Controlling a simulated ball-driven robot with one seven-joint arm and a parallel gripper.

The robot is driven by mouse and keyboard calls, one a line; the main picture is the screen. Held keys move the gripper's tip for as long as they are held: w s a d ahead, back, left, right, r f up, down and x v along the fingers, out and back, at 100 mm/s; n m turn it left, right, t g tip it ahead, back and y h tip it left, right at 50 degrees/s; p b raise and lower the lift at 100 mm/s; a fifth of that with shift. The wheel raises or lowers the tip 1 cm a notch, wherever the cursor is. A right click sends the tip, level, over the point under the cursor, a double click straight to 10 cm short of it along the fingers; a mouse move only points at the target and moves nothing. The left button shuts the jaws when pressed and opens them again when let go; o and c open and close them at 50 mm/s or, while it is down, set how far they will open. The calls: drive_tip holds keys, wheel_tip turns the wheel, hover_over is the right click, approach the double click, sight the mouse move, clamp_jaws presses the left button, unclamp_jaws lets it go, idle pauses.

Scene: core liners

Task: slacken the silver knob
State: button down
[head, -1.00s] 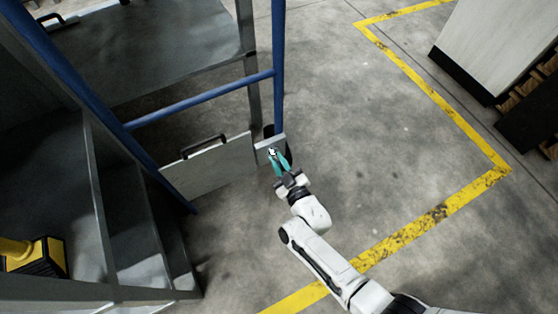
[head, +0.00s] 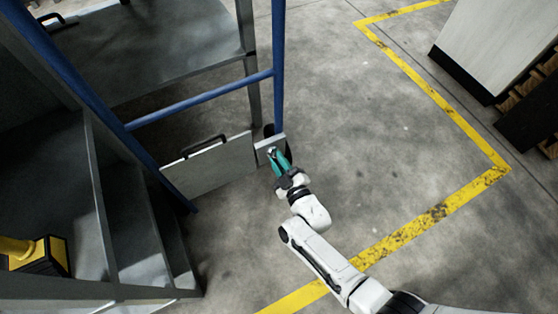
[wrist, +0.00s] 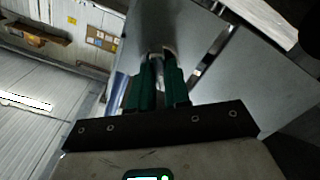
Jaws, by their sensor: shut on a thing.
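The silver knob (head: 271,150) is at the grey plate beside the blue post's lower end. In the wrist view, the silver knob (wrist: 157,66) shows as a small metallic piece between the teal fingers. My gripper (head: 276,156) is at the knob in the head view. In the wrist view my gripper (wrist: 158,62) is shut on the knob, and the fingers cover most of it. I cannot tell the knob's turn angle.
A blue frame (head: 200,100) stands left of my gripper. A pale panel with a black handle (head: 212,163) is just left of the plate. Grey steps (head: 145,230) are at lower left. The floor right of my arm is open, crossed by a yellow line (head: 435,215).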

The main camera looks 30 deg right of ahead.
drive_tip(key=c, duration=1.1)
unclamp_jaws()
drive_tip(key=shift+s, duration=0.1)
drive_tip(key=s+p, duration=0.2)
drive_tip(key=s, duration=0.8)
drive_tip(key=shift+s+p, duration=0.35)
drive_tip(key=shift+p, duration=0.05)
drive_tip(key=s+d+r+m+g+p, duration=0.1)
drive_tip(key=s+d+r+m+g, duration=0.3)
drive_tip(key=s+r+g, duration=0.4)
drive_tip(key=s+d+r+m+g, duration=0.4)
drive_tip(key=s+r+g, duration=0.2)
drive_tip(key=s+g, duration=0.35)
drive_tip(key=shift+n+t, duration=0.25)
drive_tip(key=shift+n, duration=0.05)
drive_tip(key=r+p, duration=0.9)
drive_tip(key=p, duration=0.1)
drive_tip(key=r+p, duration=0.9)
drive_tip(key=r, duration=0.1)
drive_tip(key=r+p, duration=1)
drive_tip(key=shift+s+a+p, duration=0.1)
drive_tip(key=shift+s+p, duration=0.25)
